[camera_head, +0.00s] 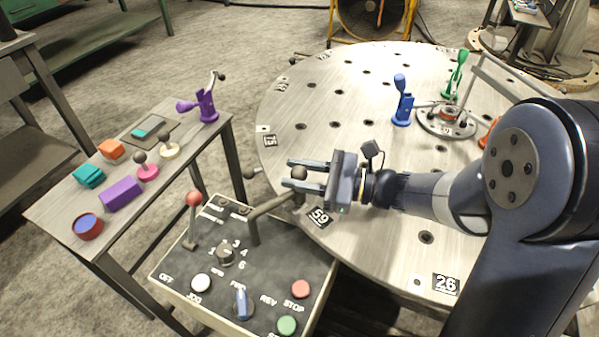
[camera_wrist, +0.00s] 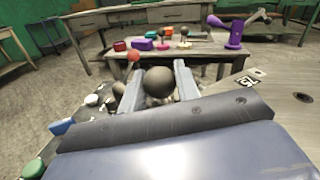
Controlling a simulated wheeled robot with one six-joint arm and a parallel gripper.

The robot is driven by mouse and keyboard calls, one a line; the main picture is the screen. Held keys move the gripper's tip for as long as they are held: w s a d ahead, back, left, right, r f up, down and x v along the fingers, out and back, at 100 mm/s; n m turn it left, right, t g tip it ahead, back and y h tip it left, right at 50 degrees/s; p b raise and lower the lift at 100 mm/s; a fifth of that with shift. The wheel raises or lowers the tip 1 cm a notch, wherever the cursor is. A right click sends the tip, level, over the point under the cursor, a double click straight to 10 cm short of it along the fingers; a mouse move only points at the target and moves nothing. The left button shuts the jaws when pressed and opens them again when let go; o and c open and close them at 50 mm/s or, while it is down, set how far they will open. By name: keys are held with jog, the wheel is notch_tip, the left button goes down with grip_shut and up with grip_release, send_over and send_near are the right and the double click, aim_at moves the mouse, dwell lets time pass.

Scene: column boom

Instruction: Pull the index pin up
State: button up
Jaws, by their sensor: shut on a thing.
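My gripper (camera_head: 293,173) reaches left over the near rim of the round steel table. Its two fingers are shut on a dark ball knob (camera_head: 299,172). In the wrist view the knob (camera_wrist: 159,82) sits between the fingertips. No label shows which part is the index pin, and I cannot tell.
The control box (camera_head: 180,262) has a red-knobbed lever (camera_head: 193,199), a dial (camera_head: 225,256) and several buttons. A side table (camera_head: 60,212) at left holds colored blocks and a purple clamp (camera_head: 206,105). Blue (camera_head: 402,100) and green (camera_head: 455,75) clamps stand on the round table (camera_head: 330,90).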

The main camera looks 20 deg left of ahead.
aim_at(300, 168)
grip_shut()
jog(key=shift+r+p, duration=1.45)
jog(key=shift+r, duration=0.3)
jog(key=shift+w, duration=0.1)
jog(key=o, duration=1)
grip_release()
jog(key=d, duration=0.7)
jog(key=w+d+p, duration=0.1)
jog(key=d, duration=0.2)
jog(key=shift+d, duration=0.4)
jog(key=shift+a, duration=0.1)
